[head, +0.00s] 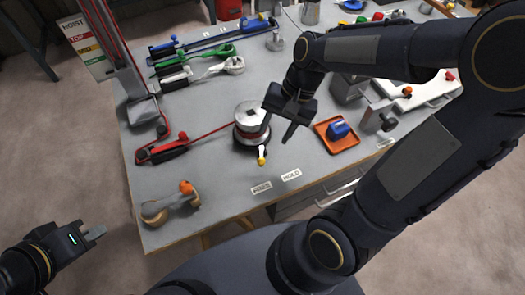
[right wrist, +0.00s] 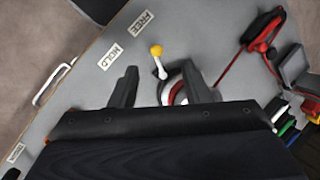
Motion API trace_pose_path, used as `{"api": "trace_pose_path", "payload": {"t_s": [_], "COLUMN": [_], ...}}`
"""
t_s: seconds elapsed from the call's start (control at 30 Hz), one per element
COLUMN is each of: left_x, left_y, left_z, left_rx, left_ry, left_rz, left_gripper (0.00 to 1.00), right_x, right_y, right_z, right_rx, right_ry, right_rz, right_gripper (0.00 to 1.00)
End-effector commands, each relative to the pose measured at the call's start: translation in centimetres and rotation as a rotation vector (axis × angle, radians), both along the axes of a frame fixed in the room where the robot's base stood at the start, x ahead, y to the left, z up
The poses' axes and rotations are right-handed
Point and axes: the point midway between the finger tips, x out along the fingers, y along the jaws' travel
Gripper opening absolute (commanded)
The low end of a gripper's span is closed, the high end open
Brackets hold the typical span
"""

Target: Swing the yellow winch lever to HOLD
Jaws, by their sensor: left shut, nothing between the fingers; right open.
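The winch (head: 247,122) is a pale drum with a red band on the bench. Its short lever with a yellow knob (head: 262,160) points toward the front edge, closer to the FREE label (head: 261,187) than to the HOLD label (head: 291,174). In the right wrist view the yellow knob (right wrist: 156,50) shows between the fingertips of my right gripper (right wrist: 158,68), the HOLD label (right wrist: 110,57) to its left. My right gripper is open above and beside the winch, apparently not touching the lever. My left gripper (head: 94,236) is shut and empty, off the bench's left front corner.
A red line runs from the winch to a red and black fitting (head: 163,150) on the left. An orange tray (head: 338,146) with a blue piece lies right of the winch. Clamps with green handles (head: 205,55) lie behind. The bench front around the labels is clear.

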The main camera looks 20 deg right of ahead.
Motion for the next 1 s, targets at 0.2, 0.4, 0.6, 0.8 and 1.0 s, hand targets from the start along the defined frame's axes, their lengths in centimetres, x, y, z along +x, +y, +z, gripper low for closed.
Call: {"api": "trace_pose_path", "payload": {"t_s": [0.2,0.4,0.6,0.8,1.0], "left_x": [0.0,0.0,0.0,0.0,0.0], "left_y": [0.0,0.0,0.0,0.0,0.0], "left_z": [0.9,1.0,1.0,1.0,1.0], "left_rx": [0.0,0.0,0.0,0.0,0.0], "left_ry": [0.0,0.0,0.0,0.0,0.0], "left_rz": [0.0,0.0,0.0,0.0,0.0], "left_gripper": [0.0,0.0,0.0,0.0,0.0], "right_x": [2.7,3.2,2.4,1.7,1.3], "right_y": [0.6,0.8,1.5,2.5,2.9], "right_z": [-3.9,-5.5,-8.0,-10.9,-12.3], "right_rx": [-0.082,-0.115,-0.116,-0.114,-0.113], "right_ry": [0.228,0.286,0.29,0.288,0.285], "right_rz": [-0.116,-0.152,-0.153,-0.151,-0.153], "right_gripper": [0.43,0.43,0.43,0.43,0.43]}}
